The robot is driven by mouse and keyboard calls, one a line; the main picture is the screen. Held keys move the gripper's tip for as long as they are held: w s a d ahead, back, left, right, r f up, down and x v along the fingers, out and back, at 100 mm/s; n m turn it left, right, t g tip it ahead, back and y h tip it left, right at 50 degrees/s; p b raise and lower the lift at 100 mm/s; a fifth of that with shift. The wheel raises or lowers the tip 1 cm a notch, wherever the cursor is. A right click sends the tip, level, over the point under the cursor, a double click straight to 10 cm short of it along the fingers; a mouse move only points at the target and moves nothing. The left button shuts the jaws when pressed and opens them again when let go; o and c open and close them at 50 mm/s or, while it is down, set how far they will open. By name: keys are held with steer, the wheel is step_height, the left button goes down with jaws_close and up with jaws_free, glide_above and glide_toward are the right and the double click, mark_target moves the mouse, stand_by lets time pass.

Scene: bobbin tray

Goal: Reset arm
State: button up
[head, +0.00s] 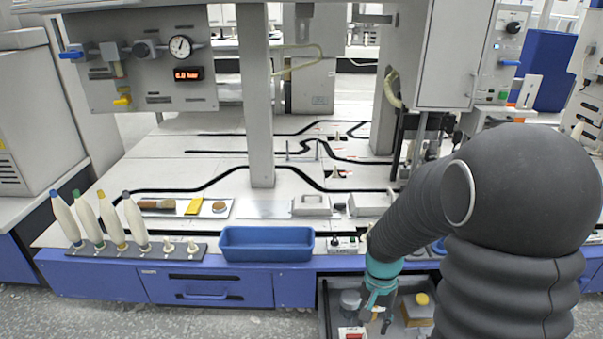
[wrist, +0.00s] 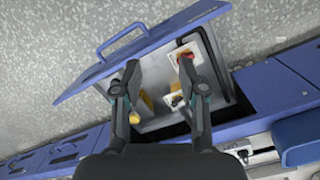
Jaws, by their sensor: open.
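My arm reaches down from the right in the head view. My gripper (head: 374,309) is over an open drawer (head: 325,300) below the bench front. In the wrist view my gripper (wrist: 158,72) has its two fingers spread wide with nothing between them, above the drawer (wrist: 140,122). A yellow-topped container (head: 422,300), a grey round item (head: 350,300) and a white and red item (head: 352,332) are in the drawer. The red-topped item (wrist: 183,58) lies near the right finger in the wrist view; I cannot tell whether they touch.
A blue tray (head: 267,255) stands on the bench's front edge, left of my arm. Several bobbins with coloured tips stand in a dark rack (head: 120,252) at the left. A grey post (head: 258,100) rises from the bench. The drawer's blue handle (wrist: 122,40) faces the floor.

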steer(key=s+r+n+t+p, duration=0.1)
steer(key=s+r, duration=0.3)
steer(key=r, duration=0.5)
steer(key=s+r+n+t+p, duration=0.2)
steer(key=s+r, duration=0.3)
steer(key=r, duration=0.4)
steer(key=s+a+r+n+t+p, duration=0.1)
steer(key=s+r+t, duration=0.3)
steer(key=r, duration=0.5)
steer(key=shift+s+n, duration=0.3)
steer(key=shift+n, duration=0.5)
